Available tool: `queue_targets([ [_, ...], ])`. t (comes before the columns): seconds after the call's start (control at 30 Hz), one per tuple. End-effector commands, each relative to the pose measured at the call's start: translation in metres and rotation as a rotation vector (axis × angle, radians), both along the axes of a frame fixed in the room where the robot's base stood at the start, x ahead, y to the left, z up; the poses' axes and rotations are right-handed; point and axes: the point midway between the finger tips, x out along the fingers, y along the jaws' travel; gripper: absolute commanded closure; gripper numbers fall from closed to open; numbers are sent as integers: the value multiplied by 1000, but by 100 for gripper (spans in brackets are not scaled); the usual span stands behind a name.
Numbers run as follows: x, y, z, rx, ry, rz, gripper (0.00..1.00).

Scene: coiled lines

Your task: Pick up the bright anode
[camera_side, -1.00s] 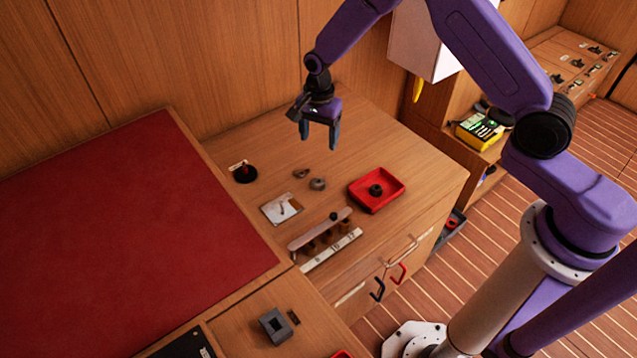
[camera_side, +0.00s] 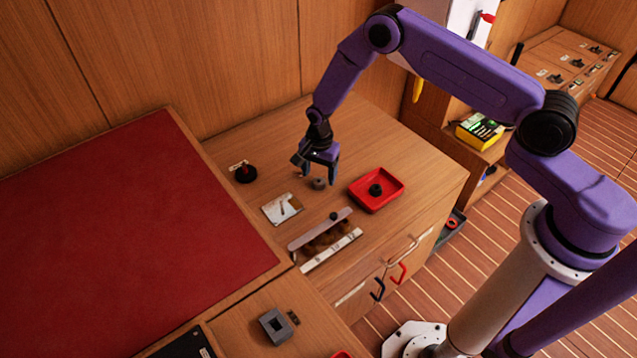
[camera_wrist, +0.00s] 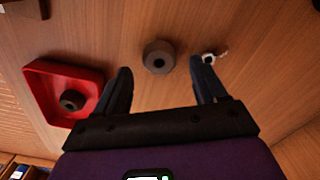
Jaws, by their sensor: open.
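A smooth grey ring-shaped piece (camera_side: 318,184), seemingly the bright anode, stands on the wooden counter. In the wrist view this grey ring (camera_wrist: 158,56) lies ahead of my fingertips, between their lines and slightly left of centre. My gripper (camera_side: 317,175) is open and empty, low above the counter at the ring; the exact height is hard to tell. In the wrist view its two fingers (camera_wrist: 160,75) are spread wide. A small, rough, whitish piece with a dark hole (camera_wrist: 208,59) sits by the right fingertip, partly hidden by it.
A red tray (camera_side: 397,180) holds a dark ring (camera_side: 376,190). A white card (camera_side: 271,212), a black round holder (camera_side: 245,174) and a rack with a numbered strip (camera_side: 332,250) surround the spot. The counter behind the tray is clear.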

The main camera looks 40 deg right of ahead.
Motion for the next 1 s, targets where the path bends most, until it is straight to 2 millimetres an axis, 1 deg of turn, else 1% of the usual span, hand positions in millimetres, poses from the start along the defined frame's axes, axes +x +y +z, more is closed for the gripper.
queue_targets([
  [0.03, 0, 0, -7, 0, 1, -1, 29],
  [0.1, 0, 0, -14, 0, 1, -1, 29],
  [0.2, 0, 0, -20, 0, 1, -1, 29],
  [0.47, 0, 0, -21, 0, -1, -1, 29],
  [0.57, 0, 0, -21, 0, 0, -1, 58],
  [0.6, 0, 0, -21, 0, 0, -1, 71],
  [0.67, 0, 0, -21, 0, 0, -1, 91],
  [0.7, 0, 0, -21, 0, 0, -1, 94],
  [1.0, 0, 0, -19, 0, -1, -1, 94],
])
